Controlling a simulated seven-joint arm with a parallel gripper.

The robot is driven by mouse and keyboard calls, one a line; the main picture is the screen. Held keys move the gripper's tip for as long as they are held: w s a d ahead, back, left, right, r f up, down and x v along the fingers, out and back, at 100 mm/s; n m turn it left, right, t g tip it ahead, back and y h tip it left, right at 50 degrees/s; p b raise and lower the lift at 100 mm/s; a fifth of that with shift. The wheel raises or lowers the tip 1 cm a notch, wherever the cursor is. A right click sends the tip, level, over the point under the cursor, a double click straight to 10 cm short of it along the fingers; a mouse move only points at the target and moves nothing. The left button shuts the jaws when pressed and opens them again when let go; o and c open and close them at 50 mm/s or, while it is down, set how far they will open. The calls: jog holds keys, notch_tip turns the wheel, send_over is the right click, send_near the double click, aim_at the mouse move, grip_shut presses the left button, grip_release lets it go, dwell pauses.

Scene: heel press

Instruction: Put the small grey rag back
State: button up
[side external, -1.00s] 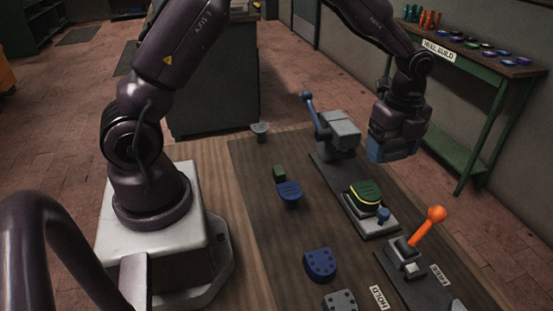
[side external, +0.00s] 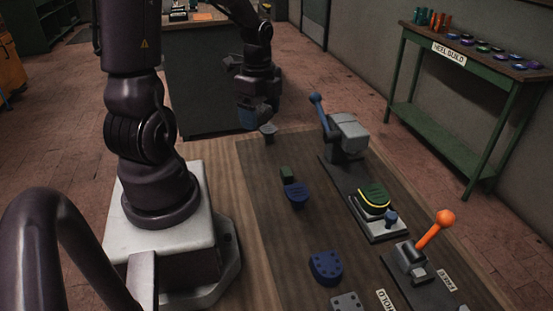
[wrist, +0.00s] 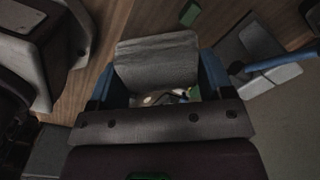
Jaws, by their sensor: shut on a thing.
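My gripper (side external: 248,119) is above the far left corner of the dark mat in the side view, and its blue fingers also show in the wrist view (wrist: 158,88). It is shut on the small grey rag (wrist: 158,62), a flat grey cloth spread between and beyond the fingers.
A grey press with a blue lever (side external: 346,135) stands right of my gripper. A green block (side external: 287,173) and a blue pad (side external: 296,194) lie on the mat. A green-topped heel piece (side external: 373,195) and an orange-knobbed lever (side external: 436,230) are nearer.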

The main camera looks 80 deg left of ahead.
jog(key=s, duration=0.2)
jog(key=s+n, duration=0.1)
jog(key=shift+s+a+f, duration=0.1)
jog(key=shift+a+f, duration=0.05)
jog(key=shift+f, duration=0.1)
notch_tip(320, 180, down, 5)
send_over(279, 159)
jog(key=f, duration=0.9)
jog(key=shift+s+d+f, duration=0.25)
jog(key=shift+d+f, duration=0.1)
jog(key=shift+w+a+f, duration=0.15)
jog(key=shift+f, duration=0.15)
jog(key=shift+a+f, duration=0.1)
jog(key=shift+f, duration=1.5)
jog(key=shift+f, duration=0.2)
jog(key=o, duration=0.9)
